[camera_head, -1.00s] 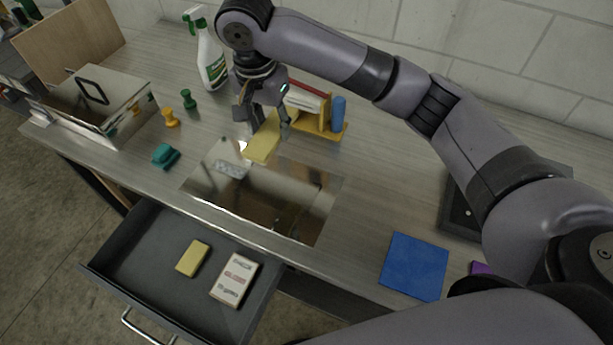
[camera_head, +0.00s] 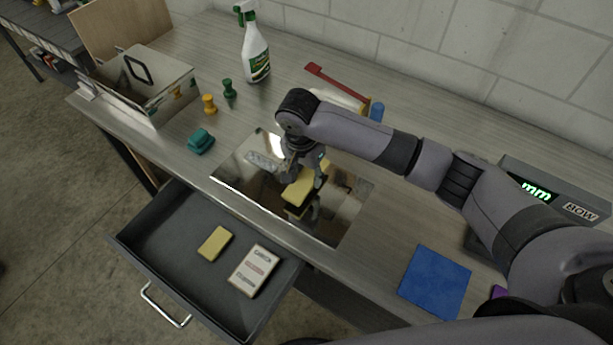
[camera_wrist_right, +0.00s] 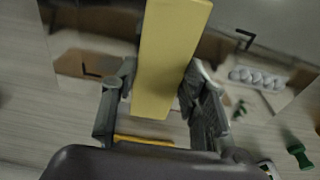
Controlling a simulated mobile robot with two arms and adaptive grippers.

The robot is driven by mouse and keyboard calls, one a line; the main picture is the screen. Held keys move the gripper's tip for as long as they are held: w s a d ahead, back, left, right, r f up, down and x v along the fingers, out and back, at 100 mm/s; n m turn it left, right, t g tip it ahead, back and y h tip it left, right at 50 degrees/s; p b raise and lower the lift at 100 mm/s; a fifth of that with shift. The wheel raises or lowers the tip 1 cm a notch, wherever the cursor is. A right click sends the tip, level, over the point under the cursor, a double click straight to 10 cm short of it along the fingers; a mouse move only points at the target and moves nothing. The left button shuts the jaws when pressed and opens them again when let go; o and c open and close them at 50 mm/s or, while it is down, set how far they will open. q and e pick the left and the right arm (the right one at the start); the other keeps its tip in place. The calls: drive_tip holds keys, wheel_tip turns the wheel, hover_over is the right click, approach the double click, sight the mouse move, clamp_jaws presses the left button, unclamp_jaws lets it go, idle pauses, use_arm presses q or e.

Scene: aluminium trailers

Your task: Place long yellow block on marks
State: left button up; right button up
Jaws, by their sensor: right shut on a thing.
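The long yellow block (camera_head: 306,184) is held between the fingers of my right gripper (camera_head: 302,180), above the mirror-like plate (camera_head: 345,205) on the bench. Its reflection shows just below it in the head view. In the right wrist view the block (camera_wrist_right: 168,60) runs lengthwise away from my right gripper (camera_wrist_right: 160,106), with a finger on each side. A pale patch with several round spots (camera_head: 263,161) shows on the plate; I cannot tell whether it is the marks. My left gripper is not in view.
An open drawer (camera_head: 165,235) in front holds a small yellow block (camera_head: 215,243) and a labelled box (camera_head: 253,270). A spray bottle (camera_head: 254,50), green peg (camera_head: 229,88), orange peg (camera_head: 209,103), teal object (camera_head: 201,141) and metal box (camera_head: 150,82) stand around. A blue square (camera_head: 435,281) lies right.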

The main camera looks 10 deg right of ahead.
sight(303, 181)
wheel_tip(303, 181, down, 2)
drive_tip(key=shift+f, duration=0.1)
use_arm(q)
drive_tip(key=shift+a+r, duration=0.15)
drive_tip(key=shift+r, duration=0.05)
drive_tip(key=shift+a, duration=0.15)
use_arm(e)
drive_tip(key=shift+f, duration=0.1)
drive_tip(key=o, duration=0.8)
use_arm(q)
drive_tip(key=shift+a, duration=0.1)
use_arm(e)
drive_tip(key=shift+o, duration=0.2)
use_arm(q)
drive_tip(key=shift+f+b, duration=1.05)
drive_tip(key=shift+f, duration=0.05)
use_arm(e)
wheel_tip(303, 181, up, 12)
drive_tip(key=s+a, duration=0.1)
